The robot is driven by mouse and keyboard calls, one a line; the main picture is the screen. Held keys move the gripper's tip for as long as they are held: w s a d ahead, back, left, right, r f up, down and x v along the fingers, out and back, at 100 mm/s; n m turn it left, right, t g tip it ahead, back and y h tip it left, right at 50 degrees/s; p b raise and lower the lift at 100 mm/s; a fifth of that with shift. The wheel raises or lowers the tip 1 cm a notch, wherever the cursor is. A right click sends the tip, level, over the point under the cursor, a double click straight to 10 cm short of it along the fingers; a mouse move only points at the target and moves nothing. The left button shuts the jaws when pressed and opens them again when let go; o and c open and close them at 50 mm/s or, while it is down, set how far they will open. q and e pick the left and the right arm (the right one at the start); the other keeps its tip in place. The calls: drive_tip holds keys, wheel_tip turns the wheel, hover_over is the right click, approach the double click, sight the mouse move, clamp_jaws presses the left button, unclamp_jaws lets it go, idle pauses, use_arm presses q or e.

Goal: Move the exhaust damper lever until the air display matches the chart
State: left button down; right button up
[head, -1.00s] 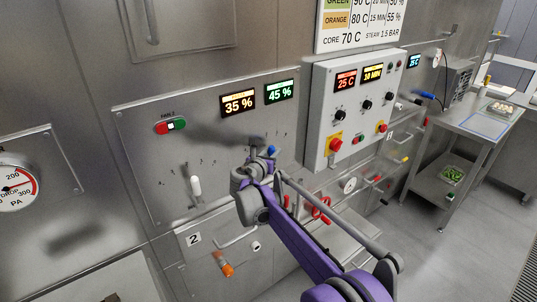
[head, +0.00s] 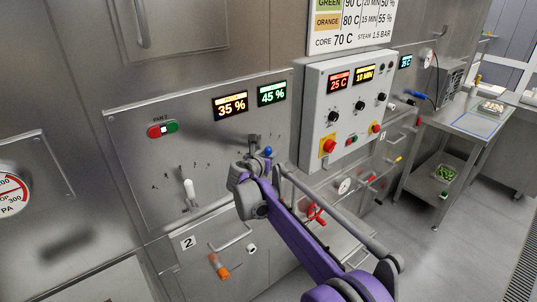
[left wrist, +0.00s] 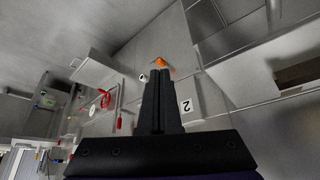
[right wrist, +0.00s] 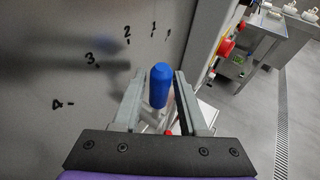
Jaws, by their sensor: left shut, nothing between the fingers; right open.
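A steel panel (head: 130,140) carries an orange display (head: 230,105) reading 35 % and a green display (head: 272,92) reading 45 %; their small labels are unreadable. A white-handled lever (head: 189,188) stands at lower left, and a blue-handled lever (head: 268,151) is further right. The chart (head: 350,22) shows green and orange rows, with 55 % in the orange row. My right gripper (head: 256,142) is open at the blue handle. In the right wrist view the blue handle (right wrist: 159,85) stands between its fingers (right wrist: 158,95). My left gripper (left wrist: 161,75) is shut and empty.
A control box (head: 350,105) with knobs and red buttons juts out right of the panel. A pressure gauge (head: 12,190) is at far left. Below the panel are a handle (head: 232,238) and an orange-tipped fitting (head: 220,268). A steel table (head: 465,120) stands right.

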use_arm(q)
drive_tip(key=shift+s+f+b, duration=0.2)
drive_tip(key=shift+f+b, duration=0.15)
drive_tip(key=shift+f, duration=0.15)
drive_tip(key=shift+s+f+b, duration=0.2)
drive_tip(key=shift+f+b, duration=0.1)
drive_tip(key=shift+f, duration=0.15)
use_arm(e)
drive_tip(key=v, duration=1)
drive_tip(key=shift+s, duration=0.2)
drive_tip(key=s+d+f+m+g, duration=0.3)
drive_tip(key=s+d+f+m, duration=0.1)
drive_tip(key=s+d+m, duration=0.45)
drive_tip(key=s+d+f+m+g, duration=0.3)
drive_tip(key=s+d+m, duration=0.4)
drive_tip(key=s+d, duration=0.2)
drive_tip(key=s+f+m+y, duration=0.1)
drive_tip(key=s+f+m, duration=0.3)
drive_tip(key=s, duration=0.3)
drive_tip(key=s+f+m+g+y, duration=0.1)
drive_tip(key=s+f+m+y, duration=0.1)
drive_tip(key=s+f+m, duration=0.3)
drive_tip(key=s+d+f+m+g+y, duration=0.1)
drive_tip(key=s+f+m+y, duration=0.1)
drive_tip(key=s+f+m, duration=0.2)
drive_tip(key=s+m, duration=0.3)
drive_tip(key=s, duration=0.4)
drive_tip(key=shift+f, duration=0.2)
